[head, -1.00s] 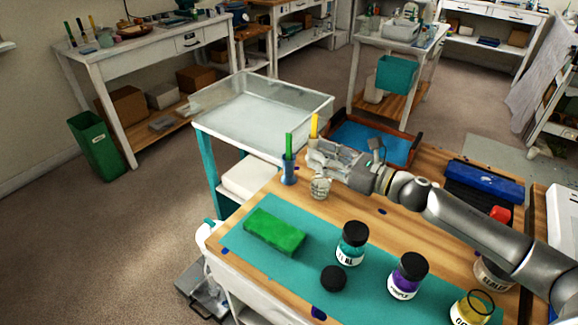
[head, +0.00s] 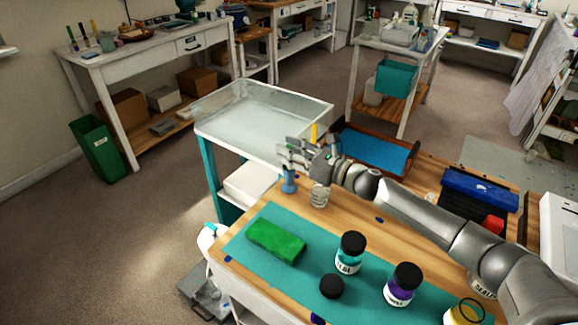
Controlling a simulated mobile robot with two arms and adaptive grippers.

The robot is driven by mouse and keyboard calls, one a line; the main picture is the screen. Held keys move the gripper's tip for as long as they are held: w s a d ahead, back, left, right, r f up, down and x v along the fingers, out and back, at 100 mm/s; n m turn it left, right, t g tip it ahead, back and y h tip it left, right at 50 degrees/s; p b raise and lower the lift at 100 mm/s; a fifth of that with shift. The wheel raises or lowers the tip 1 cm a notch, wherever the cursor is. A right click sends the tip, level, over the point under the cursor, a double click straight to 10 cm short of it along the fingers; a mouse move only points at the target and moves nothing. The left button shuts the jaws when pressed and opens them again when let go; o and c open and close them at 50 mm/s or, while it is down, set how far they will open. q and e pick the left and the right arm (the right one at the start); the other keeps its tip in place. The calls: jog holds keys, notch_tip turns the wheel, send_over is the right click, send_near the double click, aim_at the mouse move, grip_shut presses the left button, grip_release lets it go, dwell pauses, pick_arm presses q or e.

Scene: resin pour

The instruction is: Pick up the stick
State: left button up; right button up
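My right gripper (head: 292,153) is at the back left corner of the wooden table, right above a small blue holder (head: 289,183). A little green shows at its fingers, seemingly the top of the green stick; the rest of that stick is hidden. I cannot tell whether the fingers are closed on it. A yellow stick (head: 314,132) rises behind the gripper, its lower part hidden. My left gripper is not in view.
A whitish cup (head: 319,195) stands beside the holder. A green block (head: 276,240), a teal jar (head: 350,253), a purple jar (head: 402,286) and a black lid (head: 331,286) are on the teal mat (head: 300,270). A blue-lined tray (head: 375,150) lies behind my arm.

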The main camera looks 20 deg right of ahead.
jog(key=shift+w, duration=0.1)
grip_shut()
jog(key=shift+r, duration=0.1)
dwell(0.3)
